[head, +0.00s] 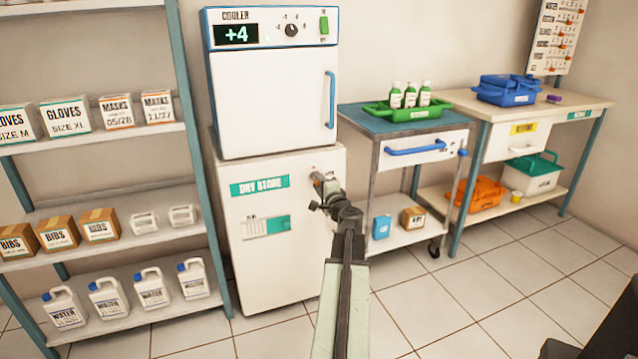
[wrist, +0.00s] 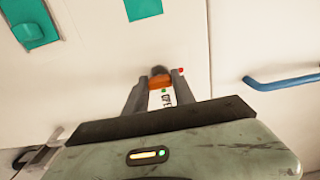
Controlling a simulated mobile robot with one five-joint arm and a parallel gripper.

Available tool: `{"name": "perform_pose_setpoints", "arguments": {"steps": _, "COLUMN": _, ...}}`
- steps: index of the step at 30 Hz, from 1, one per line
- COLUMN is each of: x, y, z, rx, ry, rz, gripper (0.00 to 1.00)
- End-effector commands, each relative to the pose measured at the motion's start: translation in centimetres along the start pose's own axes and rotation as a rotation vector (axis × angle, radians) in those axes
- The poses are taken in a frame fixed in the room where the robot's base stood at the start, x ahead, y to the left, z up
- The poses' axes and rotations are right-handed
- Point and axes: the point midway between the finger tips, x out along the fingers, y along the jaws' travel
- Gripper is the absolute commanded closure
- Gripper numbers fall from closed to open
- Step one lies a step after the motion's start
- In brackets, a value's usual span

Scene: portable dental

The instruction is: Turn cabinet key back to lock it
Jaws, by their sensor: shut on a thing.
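The white dry store cabinet (head: 275,245) stands on the floor under the cooler, with its door flush in its frame as far as I can see. My gripper (head: 322,187) is at the upper right of the cabinet's front. In the wrist view my gripper (wrist: 155,92) is shut on the key (wrist: 160,84), which shows an orange part and a white tag with dark marks. The key's far end at the lock is dark and partly hidden between the fingers. A small red mark (wrist: 181,69) shows on the cabinet face just right of the fingers.
The cooler (head: 270,95) sits on top of the cabinet. Shelves (head: 95,140) with boxes and water jugs stand at left. A trolley (head: 390,155) with a blue handle (head: 415,148) stands close at right, beside a workbench (head: 580,107). The tiled floor in front is open.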

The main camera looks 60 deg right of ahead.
Motion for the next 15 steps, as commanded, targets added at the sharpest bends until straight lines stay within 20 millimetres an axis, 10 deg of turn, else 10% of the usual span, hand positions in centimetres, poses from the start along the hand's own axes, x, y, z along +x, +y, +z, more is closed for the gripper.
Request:
{"name": "perform_pose_setpoints", "arguments": {"steps": 13, "x": -0.08, "y": 0.01, "z": -0.45, "rx": -0.011, "ry": 0.011, "rz": 0.000, "gripper": 1.00}}
{"name": "perform_pose_setpoints", "arguments": {"steps": 14, "x": -0.08, "y": 0.01, "z": -0.45, "rx": -0.011, "ry": 0.011, "rz": 0.000, "gripper": 0.66}}
{"name": "perform_pose_setpoints", "arguments": {"steps": 15, "x": -0.07, "y": 0.01, "z": -0.44, "rx": -0.011, "ry": 0.011, "rz": 0.000, "gripper": 0.55}}
